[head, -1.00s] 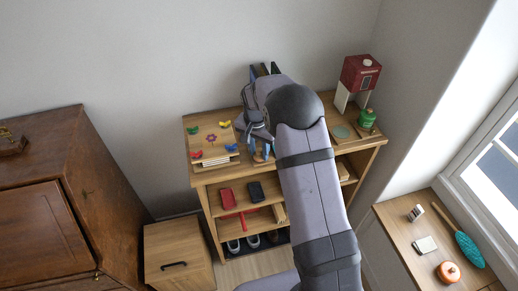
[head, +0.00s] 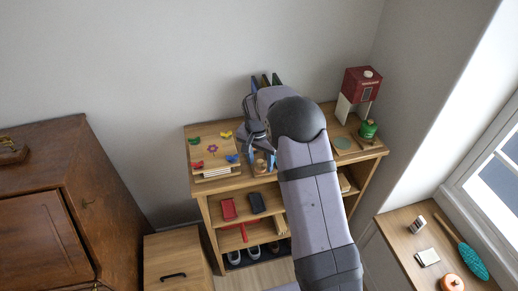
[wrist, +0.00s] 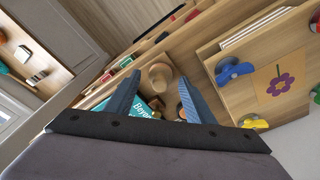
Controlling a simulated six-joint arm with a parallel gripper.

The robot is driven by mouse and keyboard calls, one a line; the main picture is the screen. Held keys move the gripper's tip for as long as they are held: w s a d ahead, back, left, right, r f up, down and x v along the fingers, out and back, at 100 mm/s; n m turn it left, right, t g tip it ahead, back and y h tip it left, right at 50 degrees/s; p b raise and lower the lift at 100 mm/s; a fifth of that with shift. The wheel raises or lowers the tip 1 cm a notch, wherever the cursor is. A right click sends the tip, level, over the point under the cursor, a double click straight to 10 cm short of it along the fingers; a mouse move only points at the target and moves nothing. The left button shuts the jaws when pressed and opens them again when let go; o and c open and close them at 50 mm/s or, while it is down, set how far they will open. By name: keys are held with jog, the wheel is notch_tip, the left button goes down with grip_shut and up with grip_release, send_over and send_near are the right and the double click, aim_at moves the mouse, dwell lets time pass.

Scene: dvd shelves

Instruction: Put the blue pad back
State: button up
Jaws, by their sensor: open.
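A dark blue-black flat pad (head: 257,203), which looks like the blue pad, lies on the upper inner shelf of the wooden unit (head: 206,214), beside a red pad (head: 229,208). My gripper (head: 262,163) is open over the unit's top, above and behind the pads. In the wrist view its two blue fingers (wrist: 155,97) stand on either side of a round wooden knob (wrist: 160,76), with nothing gripped. A teal book or box (wrist: 143,112) with lettering shows partly beneath the fingers. My arm hides part of the unit's right side.
A flower board (head: 213,150) with coloured wing-shaped knobs sits left of my gripper. A red-topped dispenser (head: 361,88), a green pot (head: 368,129) and a round green disc (head: 343,143) stand at the right. Shoes (head: 253,252) fill the bottom shelf.

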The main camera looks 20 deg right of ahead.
aim_at(258, 170)
notch_tip(258, 170, up, 12)
jog(key=s+b, duration=0.1)
jog(key=b, duration=0.1)
jog(key=shift+a+f+b, duration=0.25)
jog(key=shift+a+b, duration=0.15)
jog(key=shift+a, duration=0.05)
jog(key=shift+s, duration=0.15)
jog(key=s+f+n, duration=0.2)
jog(key=s+n, duration=0.1)
jog(key=s, duration=0.6)
jog(key=s+a+f+n, duration=0.1)
jog(key=s+f+n, duration=0.1)
jog(key=s, duration=0.8)
jog(key=s+f+n+g+y, duration=0.1)
jog(key=s+f+n, duration=0.2)
jog(key=s, duration=0.6)
jog(key=shift+s+a+f+n, duration=0.2)
jog(key=shift+a+f+n, duration=0.15)
jog(key=shift+f, duration=0.25)
notch_tip(258, 170, down, 11)
jog(key=b, duration=1.1)
